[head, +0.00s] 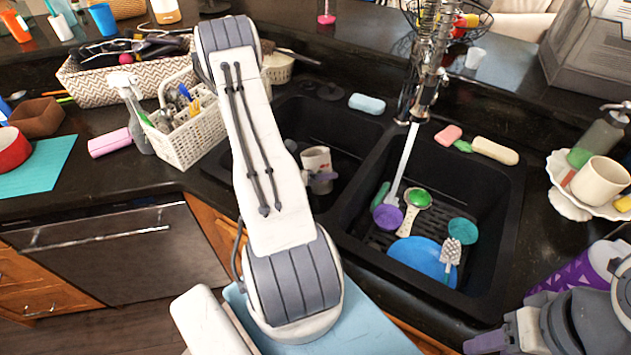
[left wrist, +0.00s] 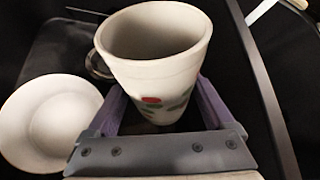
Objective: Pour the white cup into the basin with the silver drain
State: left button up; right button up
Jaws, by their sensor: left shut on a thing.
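The white cup (head: 316,158) is in the left basin in the head view, with my left gripper (head: 322,183) at it. In the left wrist view the cup (left wrist: 155,62), with red and green marks, stands nearly upright between the purple fingers of my left gripper (left wrist: 160,112). The gripper is shut on it; its inside looks grey and I cannot tell what it holds. The left basin (head: 352,120) is partly hidden by my arm. I cannot make out a silver drain in either basin. My right gripper (head: 492,342) is at the lower right, partly cut off.
The right basin (head: 505,225) holds a blue plate (head: 420,258), a green brush and other dishes under a white faucet stream (head: 405,165). A white plate (left wrist: 45,120) lies left of the cup in the left wrist view. A divider separates the basins.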

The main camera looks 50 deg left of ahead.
aim_at(324, 167)
pick_arm(q)
jog(key=d+r+m+y+b, duration=0.1)
jog(key=b, duration=0.3)
jog(key=shift+s+r+m+t+y, duration=0.1)
jog(key=shift+r+m+t+y, duration=0.2)
jog(key=shift+t+y, duration=0.1)
jog(key=shift+d+r, duration=0.2)
jog(key=shift+r, duration=0.15)
jog(key=shift+d+r+m+t+y+p, duration=0.2)
jog(key=shift+r+m+t+y+p, duration=0.15)
jog(key=shift+r+p, duration=0.5)
jog(key=shift+s+r+m+y+p, duration=0.1)
jog(key=shift+r+m+y+p, duration=0.2)
jog(key=shift+p, duration=0.25)
pick_arm(e)
jog(key=shift+f, duration=0.95)
